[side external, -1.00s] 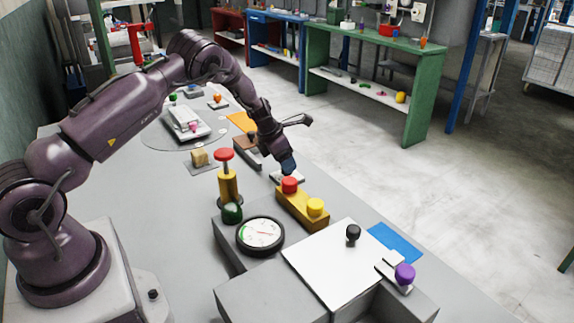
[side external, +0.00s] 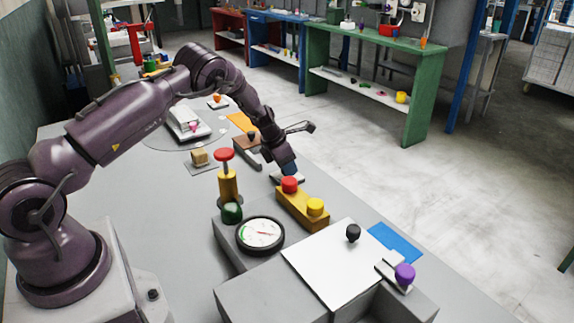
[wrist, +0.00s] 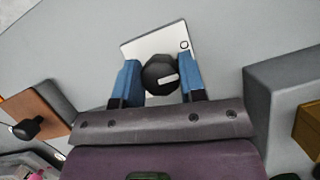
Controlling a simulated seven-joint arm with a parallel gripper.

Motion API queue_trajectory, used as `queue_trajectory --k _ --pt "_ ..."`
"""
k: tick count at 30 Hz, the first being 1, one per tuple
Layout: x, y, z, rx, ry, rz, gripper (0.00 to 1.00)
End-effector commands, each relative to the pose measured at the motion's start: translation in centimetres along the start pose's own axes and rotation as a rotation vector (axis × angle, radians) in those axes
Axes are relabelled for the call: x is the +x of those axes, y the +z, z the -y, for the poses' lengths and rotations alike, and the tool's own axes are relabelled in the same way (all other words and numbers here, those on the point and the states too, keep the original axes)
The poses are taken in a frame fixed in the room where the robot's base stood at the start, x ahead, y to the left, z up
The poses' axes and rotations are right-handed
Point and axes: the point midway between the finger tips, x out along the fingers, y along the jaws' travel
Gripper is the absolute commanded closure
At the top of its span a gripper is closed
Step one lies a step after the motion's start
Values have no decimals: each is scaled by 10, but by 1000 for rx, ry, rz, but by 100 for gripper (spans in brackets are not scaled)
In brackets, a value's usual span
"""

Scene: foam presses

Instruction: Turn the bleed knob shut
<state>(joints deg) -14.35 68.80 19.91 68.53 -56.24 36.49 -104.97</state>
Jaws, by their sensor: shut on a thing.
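The bleed knob (wrist: 154,71) is a round black knob with a white pointer bar, on a white plate (wrist: 140,46) with a small black ring mark. In the wrist view the bar points right and slightly up, and the ring mark lies above and right of the knob. My gripper (wrist: 161,78) has a blue finger on each side of the knob and is shut on it. In the side external view my gripper (side external: 290,169) reaches down to the white plate (side external: 277,178). The knob is hidden there by the fingers.
A yellow block (side external: 292,208) with red and yellow buttons stands close in front of my gripper. A brown panel with a black handle (wrist: 27,129) lies left in the wrist view. A gauge (side external: 260,234) and red-topped yellow post (side external: 227,184) stand nearer the camera.

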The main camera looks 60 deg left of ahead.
Motion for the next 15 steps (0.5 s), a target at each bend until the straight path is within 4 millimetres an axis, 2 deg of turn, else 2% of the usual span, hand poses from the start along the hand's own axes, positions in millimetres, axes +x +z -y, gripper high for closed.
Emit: queue_trajectory --k 8,15 --pt "0 0 -1 105 -46 0 86" --pt "0 -1 -1 291 -124 -1 86"
